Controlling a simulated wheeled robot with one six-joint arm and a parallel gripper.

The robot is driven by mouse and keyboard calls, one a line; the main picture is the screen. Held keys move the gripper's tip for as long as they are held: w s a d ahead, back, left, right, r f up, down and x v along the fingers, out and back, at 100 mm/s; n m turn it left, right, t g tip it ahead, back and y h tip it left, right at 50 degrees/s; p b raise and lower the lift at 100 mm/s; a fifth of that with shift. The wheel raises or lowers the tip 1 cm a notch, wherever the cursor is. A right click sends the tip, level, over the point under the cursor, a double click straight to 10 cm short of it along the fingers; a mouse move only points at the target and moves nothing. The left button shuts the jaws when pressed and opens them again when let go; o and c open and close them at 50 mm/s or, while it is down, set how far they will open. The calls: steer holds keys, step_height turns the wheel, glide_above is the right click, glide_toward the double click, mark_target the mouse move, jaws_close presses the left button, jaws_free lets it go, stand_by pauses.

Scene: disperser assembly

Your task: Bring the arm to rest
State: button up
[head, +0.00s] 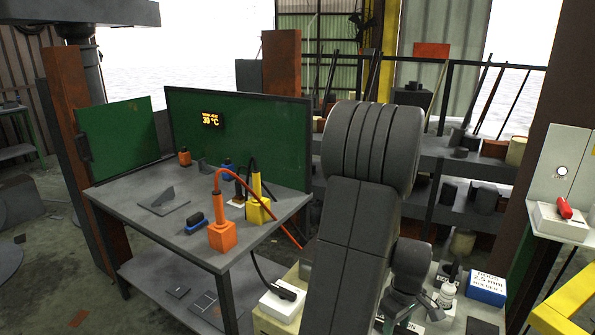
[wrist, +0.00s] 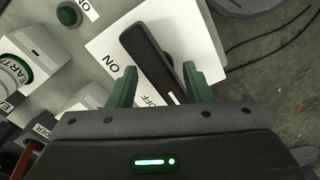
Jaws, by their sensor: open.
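My gripper (wrist: 160,66) is open in the wrist view, with its two green fingers apart. A black lever (wrist: 150,55) on a white ON/OFF plate (wrist: 212,42) lies between and beyond the fingertips. I cannot tell whether either finger touches it. In the head view my dark arm rises in the middle foreground, and its wrist is bent down at the lower right. The fingers are mostly hidden there.
A grey workbench (head: 150,228) on the left bears an orange block (head: 222,237) with a red cable and a yellow block (head: 258,210). A blue box (head: 487,289) and a white bottle (head: 447,294) stand near my wrist. A green button (wrist: 68,14) is beside the plate.

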steer(key=shift+m, duration=1.3)
